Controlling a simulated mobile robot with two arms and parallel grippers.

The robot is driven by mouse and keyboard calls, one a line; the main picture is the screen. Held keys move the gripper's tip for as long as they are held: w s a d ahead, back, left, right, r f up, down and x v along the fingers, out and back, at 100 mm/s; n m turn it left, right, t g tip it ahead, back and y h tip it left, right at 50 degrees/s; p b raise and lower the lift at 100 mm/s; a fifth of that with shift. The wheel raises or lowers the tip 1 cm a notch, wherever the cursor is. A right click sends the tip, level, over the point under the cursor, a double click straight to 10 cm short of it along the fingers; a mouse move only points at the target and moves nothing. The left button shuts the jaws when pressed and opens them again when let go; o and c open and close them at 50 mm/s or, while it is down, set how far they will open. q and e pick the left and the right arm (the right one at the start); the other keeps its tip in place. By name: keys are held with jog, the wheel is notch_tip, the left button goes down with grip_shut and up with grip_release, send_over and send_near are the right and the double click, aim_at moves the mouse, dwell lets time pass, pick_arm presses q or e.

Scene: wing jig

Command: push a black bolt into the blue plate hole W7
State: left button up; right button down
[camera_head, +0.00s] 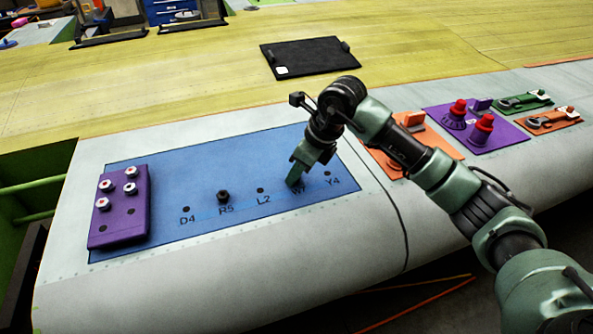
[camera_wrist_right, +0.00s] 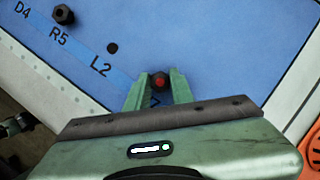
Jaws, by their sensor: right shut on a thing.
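The blue plate (camera_head: 160,180) lies on the pale wing skin, with labelled holes in a row. My right gripper (camera_head: 294,182) comes down over the spot by the W7 label, which it partly covers. In the right wrist view my right gripper (camera_wrist_right: 158,92) is shut on a dark bolt (camera_wrist_right: 160,80) with a reddish middle, held between the fingertips. The W7 hole is hidden, and I cannot tell how deep the bolt sits. Another black bolt (camera_head: 222,196) stands at R5; it also shows in the wrist view (camera_wrist_right: 63,14). My left gripper is not in view.
Holes D4 (camera_head: 186,209), L2 (camera_head: 260,190) and Y4 (camera_head: 327,173) look empty. A purple block (camera_head: 122,218) with several white-headed bolts sits at the plate's left end. Orange, purple and green fixtures (camera_head: 485,150) stand to the right. A black tablet-like panel (camera_head: 310,57) lies behind.

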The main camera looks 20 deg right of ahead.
jog(key=c, duration=1.1)
grip_release()
jog(key=shift+c, duration=0.2)
jog(key=shift+r, duration=0.1)
jog(key=shift+d+r, duration=0.15)
jog(key=shift+r, duration=0.15)
jog(key=b+v, duration=0.2)
jog(key=v, duration=0.5)
jog(key=shift+s, duration=0.1)
notch_tip(320, 180, up, 7)
jog(key=p, duration=0.4)
